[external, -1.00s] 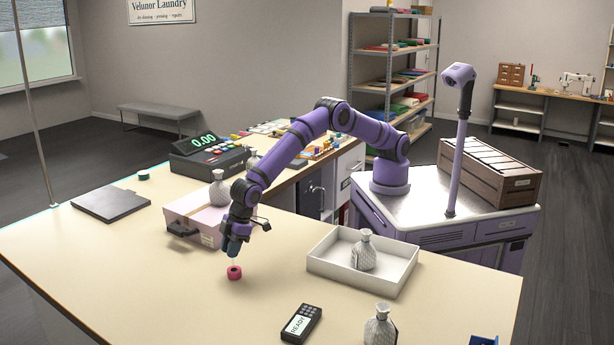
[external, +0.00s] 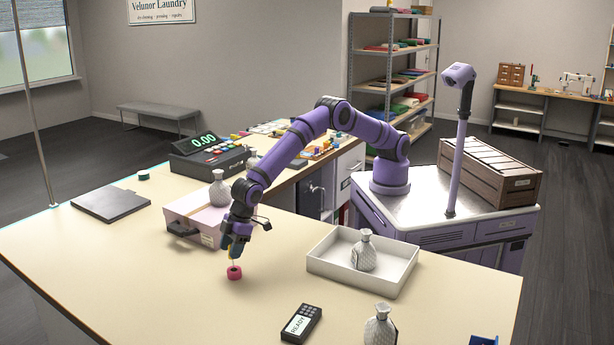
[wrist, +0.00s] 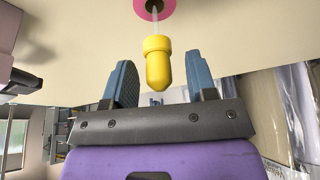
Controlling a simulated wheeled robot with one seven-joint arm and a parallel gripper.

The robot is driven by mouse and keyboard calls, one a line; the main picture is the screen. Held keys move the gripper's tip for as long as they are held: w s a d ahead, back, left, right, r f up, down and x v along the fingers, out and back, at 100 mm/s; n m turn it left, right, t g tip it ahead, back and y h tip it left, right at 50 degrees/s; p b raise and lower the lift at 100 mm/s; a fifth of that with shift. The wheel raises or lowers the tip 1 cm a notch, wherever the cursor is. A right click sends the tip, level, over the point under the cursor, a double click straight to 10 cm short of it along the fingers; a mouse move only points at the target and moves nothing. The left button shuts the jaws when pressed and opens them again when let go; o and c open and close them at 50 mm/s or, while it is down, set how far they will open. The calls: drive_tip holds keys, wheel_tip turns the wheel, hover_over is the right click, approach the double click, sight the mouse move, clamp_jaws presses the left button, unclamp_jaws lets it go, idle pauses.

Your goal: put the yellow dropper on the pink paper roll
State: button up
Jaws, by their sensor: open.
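The yellow dropper (wrist: 158,62) stands about upright between my gripper's fingers (external: 234,250), with its clear thin tip reaching the middle of the pink paper roll (wrist: 154,8). In the external view the roll (external: 234,273) lies on the counter, and a bit of the yellow dropper (external: 230,255) shows just above it. My gripper is open, with a gap between the dropper and the finger on each side. How deep the tip sits in the roll is hidden.
A pink case (external: 190,222) with a silvery bottle stands behind left of my gripper. A white tray (external: 325,268) holding another bottle is to the right. A black handheld terminal (external: 301,323) and a third bottle (external: 380,328) are near the front. Counter around the roll is clear.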

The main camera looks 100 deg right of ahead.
drive_tip(key=v, duration=1.1)
drive_tip(key=shift+r, duration=0.2)
drive_tip(key=s+d+r+m, duration=0.1)
drive_tip(key=s+d+r, duration=0.4)
drive_tip(key=d+r, duration=0.45)
drive_tip(key=s+d+r+m, duration=0.1)
drive_tip(key=s+d+r, duration=0.3)
drive_tip(key=d+r, duration=0.55)
drive_tip(key=s+d+r+m+h, duration=0.1)
drive_tip(key=s+d+r, duration=0.1)
drive_tip(key=s+d, duration=0.55)
drive_tip(key=s+d+r, duration=0.3)
drive_tip(key=s+d, duration=0.4)
drive_tip(key=d, duration=0.1)
drive_tip(key=s+d+f, duration=0.2)
drive_tip(key=s+d, duration=0.1)
drive_tip(key=s, duration=0.5)
drive_tip(key=s+d+f+m, duration=0.1)
drive_tip(key=s+d, duration=0.3)
drive_tip(key=s, duration=0.5)
drive_tip(key=s+d+f+m+t+h, duration=0.1)
drive_tip(key=s+d+f, duration=0.1)
drive_tip(key=s, duration=0.6)
drive_tip(key=shift+s+d+f, duration=0.2)
drive_tip(key=shift+d+f, duration=0.2)
drive_tip(key=shift+d, duration=0.35)
